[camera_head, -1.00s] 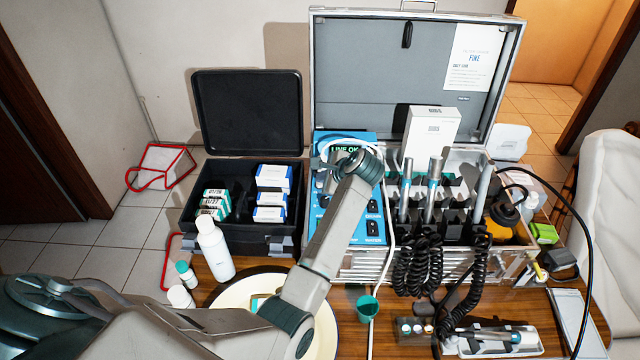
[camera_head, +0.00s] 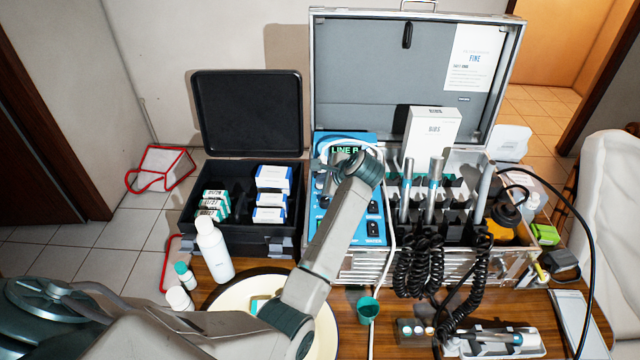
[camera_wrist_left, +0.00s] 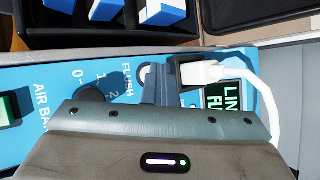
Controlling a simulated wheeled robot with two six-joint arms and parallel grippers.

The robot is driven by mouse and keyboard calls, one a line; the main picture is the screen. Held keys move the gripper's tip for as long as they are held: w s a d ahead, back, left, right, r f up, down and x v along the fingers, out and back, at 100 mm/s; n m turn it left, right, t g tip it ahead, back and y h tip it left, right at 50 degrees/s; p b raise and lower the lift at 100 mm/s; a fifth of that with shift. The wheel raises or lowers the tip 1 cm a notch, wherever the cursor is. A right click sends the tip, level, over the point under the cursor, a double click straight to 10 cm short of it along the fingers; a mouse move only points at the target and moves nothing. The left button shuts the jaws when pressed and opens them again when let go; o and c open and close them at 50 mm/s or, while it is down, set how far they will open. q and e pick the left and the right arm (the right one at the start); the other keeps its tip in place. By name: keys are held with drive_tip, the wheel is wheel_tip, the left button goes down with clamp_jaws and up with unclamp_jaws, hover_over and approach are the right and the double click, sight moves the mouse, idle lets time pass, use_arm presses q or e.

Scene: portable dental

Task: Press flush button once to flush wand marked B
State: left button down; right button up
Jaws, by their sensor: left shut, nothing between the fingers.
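The blue control panel (camera_head: 357,223) is on the left of the open metal case. Its lit display (camera_head: 345,150) reads "LINE B" in green; the wrist view shows part of the display (camera_wrist_left: 222,103) sideways, starting "LIN" and "FL". My left gripper (camera_head: 324,170) is shut and empty at the panel's upper left, beside the display. In the left wrist view, its fingers (camera_wrist_left: 154,82) are at the light round flush button (camera_wrist_left: 146,73), next to the "FLUSH" lettering, partly covering it. Contact cannot be told. Several wands (camera_head: 433,185) stand in holders; their markings are unreadable. My right gripper is not in view.
A white cable (camera_head: 391,230) runs over the panel and down the case front. Black coiled cords (camera_head: 414,265) hang before the wands. A black case with boxes (camera_head: 243,240), a white bottle (camera_head: 214,252) and a green cup (camera_head: 367,309) are nearby.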

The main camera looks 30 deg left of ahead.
use_arm(q)
drive_tip(key=shift+r, duration=0.8)
wheel_tip(320, 180, up, 5)
drive_tip(key=shift+s+p, duration=0.1)
drive_tip(key=shift+p, duration=0.8)
